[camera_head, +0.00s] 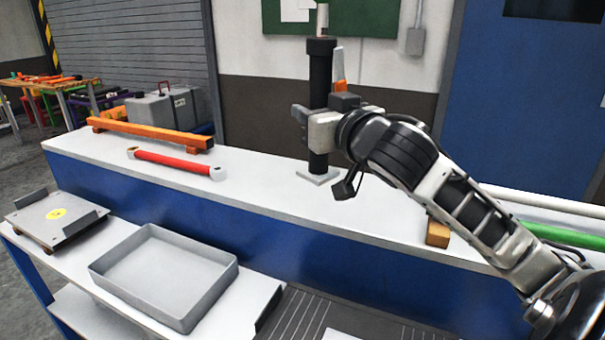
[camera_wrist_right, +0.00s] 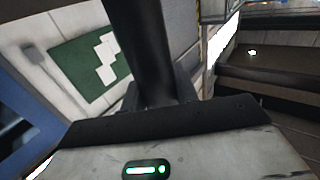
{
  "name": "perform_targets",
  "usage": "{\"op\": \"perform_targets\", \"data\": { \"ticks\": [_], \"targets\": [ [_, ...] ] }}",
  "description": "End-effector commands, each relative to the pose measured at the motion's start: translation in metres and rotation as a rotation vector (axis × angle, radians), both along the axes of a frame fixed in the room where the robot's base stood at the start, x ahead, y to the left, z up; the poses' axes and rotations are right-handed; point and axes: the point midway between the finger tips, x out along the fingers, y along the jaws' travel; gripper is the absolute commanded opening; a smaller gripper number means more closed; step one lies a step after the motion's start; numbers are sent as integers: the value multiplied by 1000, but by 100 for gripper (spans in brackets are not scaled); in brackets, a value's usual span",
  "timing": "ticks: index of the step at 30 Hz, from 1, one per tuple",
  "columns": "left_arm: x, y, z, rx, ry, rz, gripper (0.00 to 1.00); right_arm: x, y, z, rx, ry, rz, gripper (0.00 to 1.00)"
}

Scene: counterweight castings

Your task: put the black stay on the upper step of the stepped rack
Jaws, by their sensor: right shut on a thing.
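The black stay (camera_head: 320,75) is an upright dark post with a thin light top and a flat grey foot plate. My right gripper (camera_head: 312,128) is shut around its middle in the head view. In the right wrist view the stay (camera_wrist_right: 145,45) runs between the fingers (camera_wrist_right: 160,103). The stepped rack has a long white upper step (camera_head: 250,200) with a blue front. The foot plate appears at the upper step's top; whether it touches or hovers just above, I cannot tell. My left gripper is not in view.
A red bar (camera_head: 178,163) and an orange beam (camera_head: 150,132) lie left on the upper step. A wooden block (camera_head: 438,232) and a green tube (camera_head: 565,236) are at right. A grey tray (camera_head: 215,300) and a flat plate fixture (camera_head: 85,228) sit lower. White surface left of the stay is clear.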

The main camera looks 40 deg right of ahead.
Motion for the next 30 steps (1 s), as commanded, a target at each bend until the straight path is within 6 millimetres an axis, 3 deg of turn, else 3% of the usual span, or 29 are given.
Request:
{"op": "perform_targets", "data": {
  "ticks": [11, 15, 26, 30],
  "targets": [
    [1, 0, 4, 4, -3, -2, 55, 60, -61, -35, -1, 0, -6, 0],
    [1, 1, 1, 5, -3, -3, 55, 76, -76, -64, 2, 2, -4, 0],
    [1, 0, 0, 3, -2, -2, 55, 95, -94, -95, 1, -2, -2, 0],
    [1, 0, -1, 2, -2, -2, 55, 95, -93, -116, 2, 1, 1, 0]
  ]
}}
